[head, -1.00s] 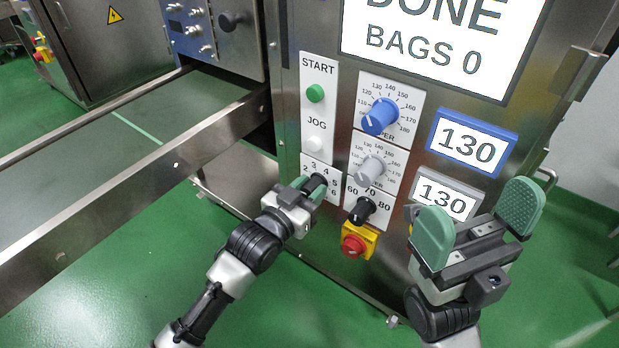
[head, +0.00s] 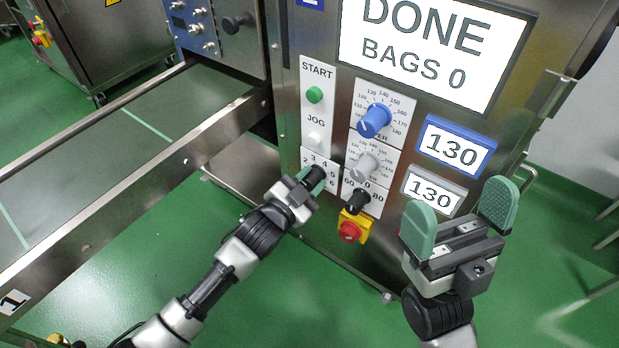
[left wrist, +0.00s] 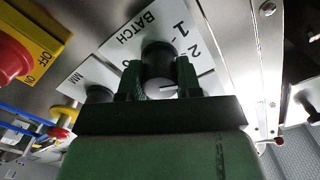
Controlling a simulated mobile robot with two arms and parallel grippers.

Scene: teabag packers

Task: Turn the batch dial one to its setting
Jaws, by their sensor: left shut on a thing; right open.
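The black batch dial (head: 317,173) sits on a white plate numbered around it, low on the steel machine front. My left gripper (head: 309,181) is shut on it, its green fingers on either side. In the left wrist view the dial (left wrist: 159,75) stands between the two fingertips (left wrist: 159,82). A white line on its face points to the right in that view. The marks 1 and 2 and the word BATCH show; the other numbers are partly hidden. My right gripper (head: 460,228) is open and empty in front of the machine's lower right.
Close by are a black 60-70-80 dial (head: 358,199), a red knob on yellow (head: 350,231), grey (head: 366,165) and blue (head: 374,121) dials, and a green START button (head: 314,95). The screen (head: 428,45) reads DONE, BAGS 0. A conveyor rail (head: 150,180) runs at left.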

